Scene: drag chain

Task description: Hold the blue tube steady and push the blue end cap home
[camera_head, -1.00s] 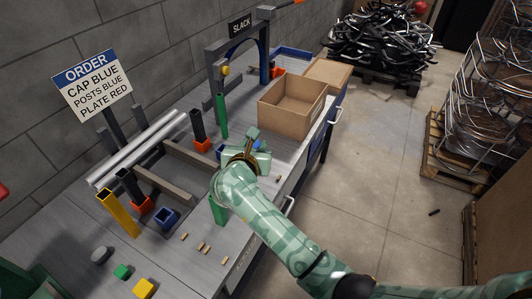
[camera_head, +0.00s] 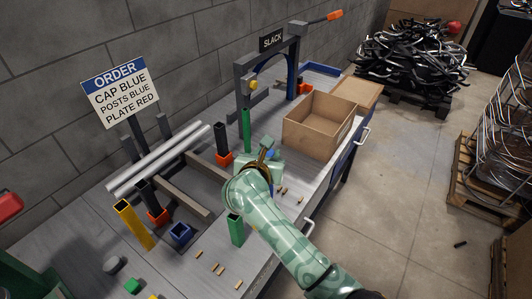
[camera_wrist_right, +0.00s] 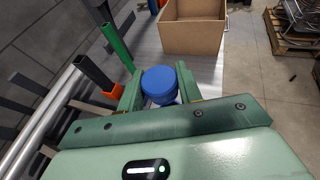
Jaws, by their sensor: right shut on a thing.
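My right gripper (camera_head: 265,152) is over the bench near its right edge, in front of the cardboard box. In the right wrist view the right gripper (camera_wrist_right: 159,88) is shut on a round blue cap (camera_wrist_right: 159,80), which sits between its two fingers. In the head view the fingers and arm hide most of the cap. I cannot make out a long blue tube. My left gripper is not in view.
An open cardboard box (camera_head: 318,125) stands behind the gripper. Small brass pegs (camera_head: 217,268) lie in front. An order sign (camera_head: 120,92) is at the left.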

